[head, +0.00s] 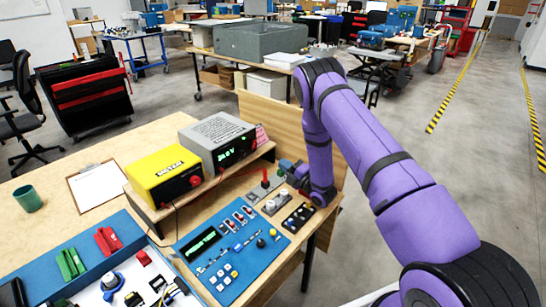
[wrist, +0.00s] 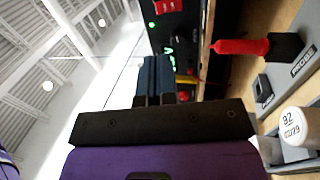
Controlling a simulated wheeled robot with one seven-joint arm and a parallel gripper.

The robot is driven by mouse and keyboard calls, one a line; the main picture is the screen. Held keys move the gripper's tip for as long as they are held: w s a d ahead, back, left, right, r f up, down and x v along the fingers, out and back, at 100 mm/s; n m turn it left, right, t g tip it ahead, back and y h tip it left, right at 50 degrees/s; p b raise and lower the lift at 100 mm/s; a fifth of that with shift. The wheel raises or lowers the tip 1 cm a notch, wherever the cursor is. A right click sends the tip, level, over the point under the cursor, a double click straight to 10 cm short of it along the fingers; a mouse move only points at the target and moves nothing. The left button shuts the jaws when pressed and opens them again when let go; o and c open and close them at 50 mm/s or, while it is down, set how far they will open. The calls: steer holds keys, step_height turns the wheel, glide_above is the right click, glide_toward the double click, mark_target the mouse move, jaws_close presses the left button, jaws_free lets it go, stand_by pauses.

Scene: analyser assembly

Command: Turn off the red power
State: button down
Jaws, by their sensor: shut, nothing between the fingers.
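No part is clearly labelled as the red power. A grey power unit (head: 218,140) with a green lit display (head: 236,150) stands on the wooden shelf. A red part (wrist: 168,5) shows on a black panel at the top of the wrist view, with green lights beside it.
A yellow meter (head: 163,172) stands left of the grey unit. A red-handled probe (wrist: 240,46) stands in its holder close to my gripper. A blue control panel (head: 232,252) with switches and a blue tray (head: 75,248) of parts lie in front. A green cup (head: 28,198) stands left.

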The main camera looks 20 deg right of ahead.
mark_target(255, 142)
steer(key=x, duration=1.3)
steer(key=shift+r, duration=0.1)
steer(key=shift+w+a+r, duration=0.1)
steer(key=shift+w+a+r+g, duration=0.15)
steer(key=shift+w+g, duration=0.05)
steer(key=shift+g, duration=0.2)
